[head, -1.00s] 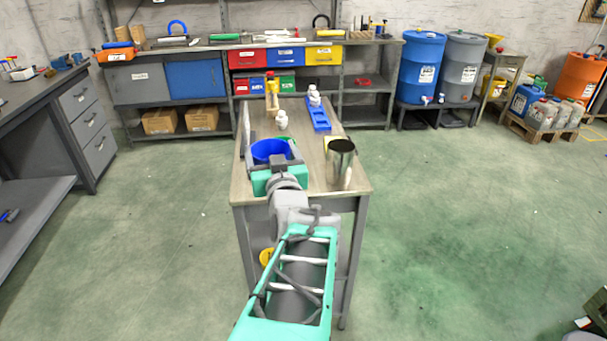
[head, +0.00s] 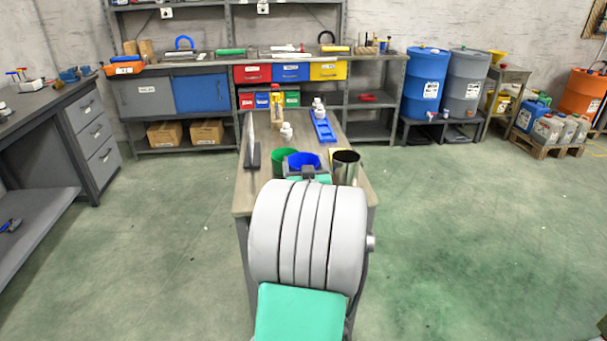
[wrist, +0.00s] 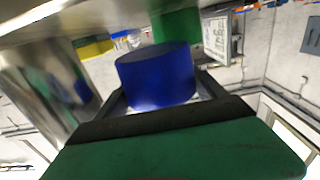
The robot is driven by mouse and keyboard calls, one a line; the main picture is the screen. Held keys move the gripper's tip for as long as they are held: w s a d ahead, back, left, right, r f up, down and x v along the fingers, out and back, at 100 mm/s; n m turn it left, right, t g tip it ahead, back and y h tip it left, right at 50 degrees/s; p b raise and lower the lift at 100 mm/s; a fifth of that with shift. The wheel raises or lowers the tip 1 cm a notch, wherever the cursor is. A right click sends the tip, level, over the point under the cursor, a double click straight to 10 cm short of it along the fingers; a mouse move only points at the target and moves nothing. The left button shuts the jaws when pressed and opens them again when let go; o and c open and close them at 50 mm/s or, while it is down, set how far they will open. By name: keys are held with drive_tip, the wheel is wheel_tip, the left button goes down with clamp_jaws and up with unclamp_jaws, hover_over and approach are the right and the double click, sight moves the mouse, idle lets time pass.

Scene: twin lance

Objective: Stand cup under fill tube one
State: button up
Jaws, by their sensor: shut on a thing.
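A blue cup (head: 303,160) is upright between the fingers of my gripper (head: 308,174), over the near part of the narrow table. The wrist view shows the blue cup (wrist: 155,78) close up, with a dark finger on each side. My gripper is shut on it. A green cup (head: 283,162) stands just left of it, partly hidden; a green surface shows behind the blue cup in the wrist view (wrist: 178,26). I cannot make out a fill tube marked one. My arm hides the table's near end.
A shiny metal cylinder (head: 345,168) stands close to the right of the blue cup. An upright thin plate on a dark base (head: 252,150) is at the left edge. White bottles (head: 286,132) and a blue holder (head: 323,127) stand farther back. The floor to the right is clear.

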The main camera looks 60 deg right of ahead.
drive_tip(key=shift+w+d+f+b, duration=0.1)
drive_tip(key=shift+f+b, duration=0.45)
drive_tip(key=shift+f, duration=1.45)
drive_tip(key=o, duration=1.5)
drive_tip(key=shift+r, duration=0.1)
drive_tip(key=shift+r, duration=0.1)
